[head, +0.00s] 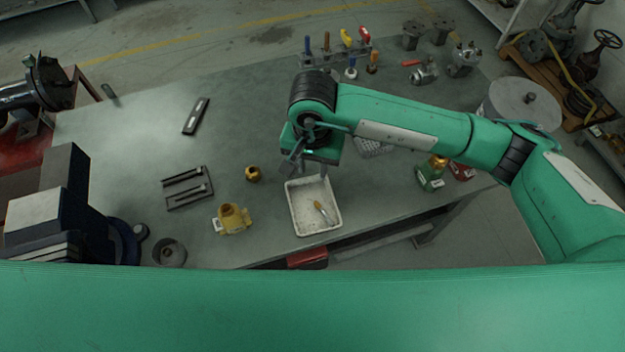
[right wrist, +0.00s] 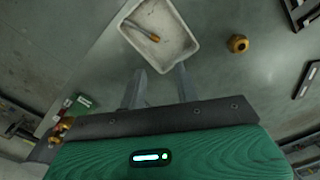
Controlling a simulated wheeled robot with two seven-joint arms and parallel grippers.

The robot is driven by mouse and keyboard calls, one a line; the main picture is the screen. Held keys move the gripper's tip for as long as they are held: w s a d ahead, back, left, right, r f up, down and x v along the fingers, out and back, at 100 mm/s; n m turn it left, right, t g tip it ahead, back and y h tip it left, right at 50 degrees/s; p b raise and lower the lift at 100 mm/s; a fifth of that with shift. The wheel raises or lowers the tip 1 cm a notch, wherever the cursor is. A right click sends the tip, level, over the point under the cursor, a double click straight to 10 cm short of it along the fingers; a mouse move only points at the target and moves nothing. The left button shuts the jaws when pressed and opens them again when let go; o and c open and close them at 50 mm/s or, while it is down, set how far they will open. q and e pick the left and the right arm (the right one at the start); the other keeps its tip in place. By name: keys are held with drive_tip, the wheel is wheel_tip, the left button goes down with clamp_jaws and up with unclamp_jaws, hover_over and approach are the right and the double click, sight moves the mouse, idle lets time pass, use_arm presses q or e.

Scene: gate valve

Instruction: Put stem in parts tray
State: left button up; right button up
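The stem (head: 322,211), a short grey rod with a brass-coloured part, lies inside the white parts tray (head: 291,212) near the front of the bench. In the right wrist view the stem (right wrist: 141,31) rests on the floor of the tray (right wrist: 188,45), at a slant and apart from my fingers. My right gripper (head: 308,172) is over the back edge of the tray. Its two fingers (right wrist: 160,82) are spread with nothing between them.
A yellow valve body (head: 233,219) and a brass nut (head: 253,173) stand left of the tray. A dark rack (head: 187,187) lies farther left. Green (head: 429,178) and red boxes are at right. Tools stand in a holder (head: 335,56) behind.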

drive_tip(key=shift+r, duration=1.2)
